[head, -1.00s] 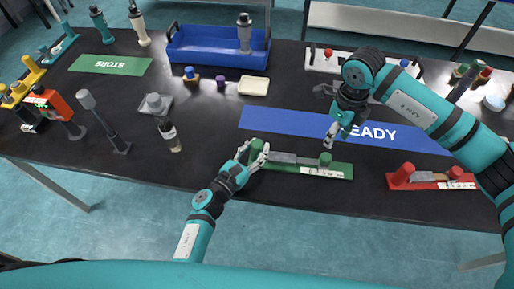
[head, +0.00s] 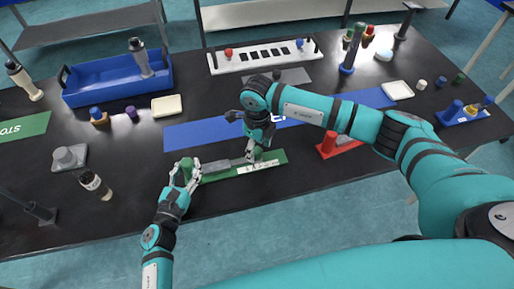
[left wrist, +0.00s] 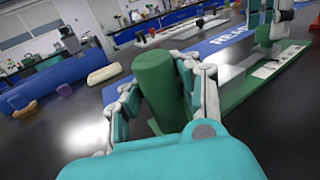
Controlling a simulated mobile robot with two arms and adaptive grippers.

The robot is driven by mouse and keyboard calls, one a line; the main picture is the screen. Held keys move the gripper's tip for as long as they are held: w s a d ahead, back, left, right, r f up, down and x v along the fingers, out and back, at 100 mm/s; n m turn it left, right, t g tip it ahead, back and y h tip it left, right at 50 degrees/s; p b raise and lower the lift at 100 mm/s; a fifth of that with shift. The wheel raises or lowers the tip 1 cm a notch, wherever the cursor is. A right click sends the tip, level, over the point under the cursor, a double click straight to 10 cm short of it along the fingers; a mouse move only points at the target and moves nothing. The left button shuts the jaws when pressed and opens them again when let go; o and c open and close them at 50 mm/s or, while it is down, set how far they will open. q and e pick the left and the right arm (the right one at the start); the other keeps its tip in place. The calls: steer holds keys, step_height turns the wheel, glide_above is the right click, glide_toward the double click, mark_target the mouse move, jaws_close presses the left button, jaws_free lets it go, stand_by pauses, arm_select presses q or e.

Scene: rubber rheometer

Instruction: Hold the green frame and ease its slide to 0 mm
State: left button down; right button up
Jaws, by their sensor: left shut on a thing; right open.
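The green frame (head: 277,160) lies on the black table with a grey slide bar (head: 222,164) along it and a white scale label. My left gripper (head: 186,174) is shut on the green post at the frame's left end. The left wrist view shows this upright green post (left wrist: 160,82) between the fingers. My right gripper (head: 256,153) is open, low over the slide's right end, with its fingers at the green knob there. It partly hides that knob, and I cannot tell whether it touches. The scale reading is too small to make out.
A blue mat (head: 190,134) lies behind the frame. A red frame (head: 329,146) is to the right, partly behind my right arm. A dark bottle (head: 95,184) and a grey block (head: 69,157) stand to the left. A blue bin (head: 115,80) is at the back.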

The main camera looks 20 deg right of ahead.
steer(key=shift+f, duration=0.5)
jaws_close()
